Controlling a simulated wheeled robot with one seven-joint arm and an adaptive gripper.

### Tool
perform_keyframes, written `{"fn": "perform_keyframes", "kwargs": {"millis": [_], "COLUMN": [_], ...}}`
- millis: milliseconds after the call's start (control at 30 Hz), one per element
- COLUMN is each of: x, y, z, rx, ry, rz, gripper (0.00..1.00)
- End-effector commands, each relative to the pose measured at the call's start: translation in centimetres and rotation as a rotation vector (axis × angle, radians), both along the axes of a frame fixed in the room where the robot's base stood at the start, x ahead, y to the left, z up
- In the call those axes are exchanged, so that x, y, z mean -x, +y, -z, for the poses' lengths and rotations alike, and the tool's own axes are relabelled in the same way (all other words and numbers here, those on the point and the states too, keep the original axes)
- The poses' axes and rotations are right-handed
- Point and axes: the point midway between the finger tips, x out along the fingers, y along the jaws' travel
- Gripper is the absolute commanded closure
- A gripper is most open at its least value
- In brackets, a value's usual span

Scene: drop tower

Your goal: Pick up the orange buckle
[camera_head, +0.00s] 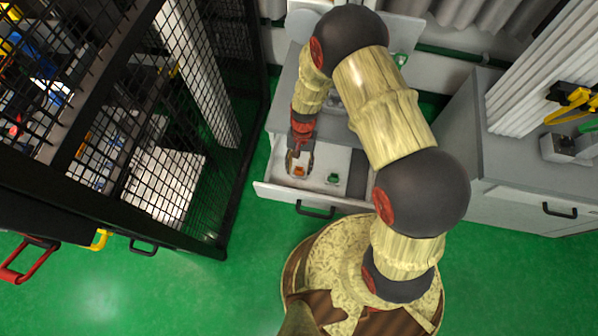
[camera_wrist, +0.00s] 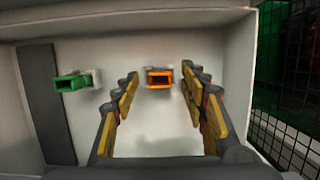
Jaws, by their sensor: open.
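The orange buckle (camera_head: 299,171) sits in the open white drawer (camera_head: 278,190), toward its left end in the head view. In the wrist view the orange buckle (camera_wrist: 159,78) shows near the top middle, with a pale part behind it. My gripper (camera_head: 300,158) reaches down into the drawer. In the wrist view my gripper (camera_wrist: 160,90) is open, its yellow-padded fingers on either side of the buckle. Nothing is held between the fingers. I cannot tell whether a finger touches the buckle.
A green buckle (camera_head: 333,178) lies in the same drawer, to the right of the orange one in the head view. A dark divider (camera_wrist: 46,105) stands beyond it. A black mesh cage (camera_head: 215,150) rises left of the drawer. Green floor (camera_head: 190,290) is clear in front.

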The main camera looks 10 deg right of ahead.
Motion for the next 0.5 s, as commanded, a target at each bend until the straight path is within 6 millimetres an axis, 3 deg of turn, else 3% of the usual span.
{"fn": "perform_keyframes", "kwargs": {"millis": [67,500], "x": [-0.02,-0.01], "y": [0.0,0.01], "z": [-0.08,-0.08], "rx": [0.0,0.0], "ry": [0.0,0.0], "rz": [0.0,0.0], "gripper": [0.56,0.81]}}
